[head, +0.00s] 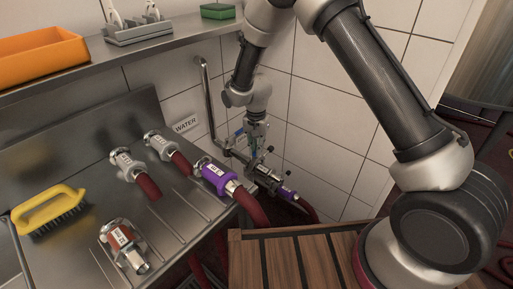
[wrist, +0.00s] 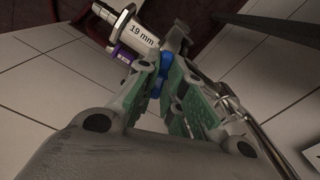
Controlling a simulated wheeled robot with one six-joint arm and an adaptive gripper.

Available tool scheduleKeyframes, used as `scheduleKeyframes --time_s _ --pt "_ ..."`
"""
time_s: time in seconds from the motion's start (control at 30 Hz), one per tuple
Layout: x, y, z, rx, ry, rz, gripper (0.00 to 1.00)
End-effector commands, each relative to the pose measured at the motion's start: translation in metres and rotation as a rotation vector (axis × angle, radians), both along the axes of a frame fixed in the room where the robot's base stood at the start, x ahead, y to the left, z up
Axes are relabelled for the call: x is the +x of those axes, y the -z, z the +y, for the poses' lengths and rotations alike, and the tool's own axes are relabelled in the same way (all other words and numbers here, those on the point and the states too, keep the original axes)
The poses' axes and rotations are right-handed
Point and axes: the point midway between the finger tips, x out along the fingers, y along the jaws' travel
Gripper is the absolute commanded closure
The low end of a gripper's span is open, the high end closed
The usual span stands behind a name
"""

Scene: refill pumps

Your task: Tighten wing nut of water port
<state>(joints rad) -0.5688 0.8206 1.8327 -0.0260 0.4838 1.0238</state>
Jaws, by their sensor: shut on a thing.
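My gripper (wrist: 163,84), with green finger pads, is shut on the blue wing nut (wrist: 157,89) of the water port. A metal fitting marked "19 mm" (wrist: 138,35) sits just beyond the fingertips, with a purple sleeve (wrist: 124,54) beside it. In the head view my gripper (head: 251,148) reaches down to the metal port fitting (head: 265,175) at the lower end of the pipe (head: 209,100). The wing nut is largely hidden by the fingers.
A "WATER" sign (head: 186,125) is on the tiled wall. A purple coupling (head: 217,178) and other red-hose couplings (head: 127,164) lie on the steel rack. A yellow brush (head: 49,208) lies at left. An orange tray (head: 40,56) stands on the shelf. A wooden slatted top (head: 300,262) is below.

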Motion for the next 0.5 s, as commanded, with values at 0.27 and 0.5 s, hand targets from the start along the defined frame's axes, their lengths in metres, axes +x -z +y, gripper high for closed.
scheduleKeyframes --time_s 0.27,0.5 --pt "0.0011 -0.0007 0.0004 0.002 0.138 -0.002 1.0" --pt "0.0011 -0.0007 0.0004 0.002 0.188 -0.003 1.0"
